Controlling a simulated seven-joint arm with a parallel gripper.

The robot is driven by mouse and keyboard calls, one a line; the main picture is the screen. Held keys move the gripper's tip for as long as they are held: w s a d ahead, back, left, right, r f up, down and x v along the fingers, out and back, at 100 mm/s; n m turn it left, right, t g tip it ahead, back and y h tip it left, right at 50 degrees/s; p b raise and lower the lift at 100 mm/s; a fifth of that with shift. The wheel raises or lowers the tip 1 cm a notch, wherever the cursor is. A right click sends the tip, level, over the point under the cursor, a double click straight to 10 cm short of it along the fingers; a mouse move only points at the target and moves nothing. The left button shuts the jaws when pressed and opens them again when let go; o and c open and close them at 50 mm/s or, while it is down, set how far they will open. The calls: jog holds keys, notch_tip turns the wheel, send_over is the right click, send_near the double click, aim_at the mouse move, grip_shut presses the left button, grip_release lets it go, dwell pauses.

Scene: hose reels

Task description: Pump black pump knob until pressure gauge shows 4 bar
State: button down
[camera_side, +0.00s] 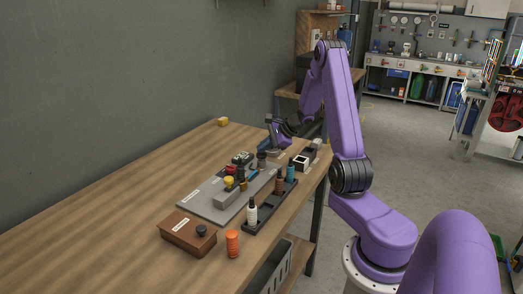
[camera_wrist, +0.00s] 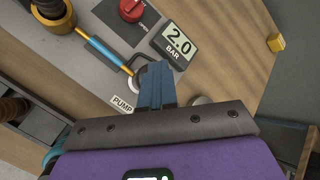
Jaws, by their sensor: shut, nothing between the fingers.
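The pressure gauge (camera_wrist: 175,45) is a black-framed display in the wrist view and reads 2.0 BAR. A white PUMP label (camera_wrist: 122,104) lies on the grey panel just left of my fingers. My gripper (camera_wrist: 157,72) is shut and empty, with its blue fingers pointing at the panel between the label and the gauge. A pale round rim (camera_wrist: 137,62) shows beside the fingertips. In the side view my gripper (camera_side: 272,150) is low over the panel's far end.
The grey panel (camera_side: 205,208) lies on the wooden table. A red valve knob (camera_wrist: 132,9) and a blue tube (camera_wrist: 104,46) are near the gauge. A dark rack (camera_side: 262,223) with bottles, a brown box (camera_side: 187,236) and an orange cylinder (camera_side: 232,244) stand nearer. The table's left is clear.

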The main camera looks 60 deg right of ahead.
aim_at(264, 154)
jog(key=shift+f, duration=0.2)
dwell(0.3)
jog(key=shift+r, duration=1.75)
jog(key=shift+r, duration=2.5)
dwell(1.0)
notch_tip(264, 154, up, 4)
jog(key=shift+f, duration=0.1)
dwell(0.4)
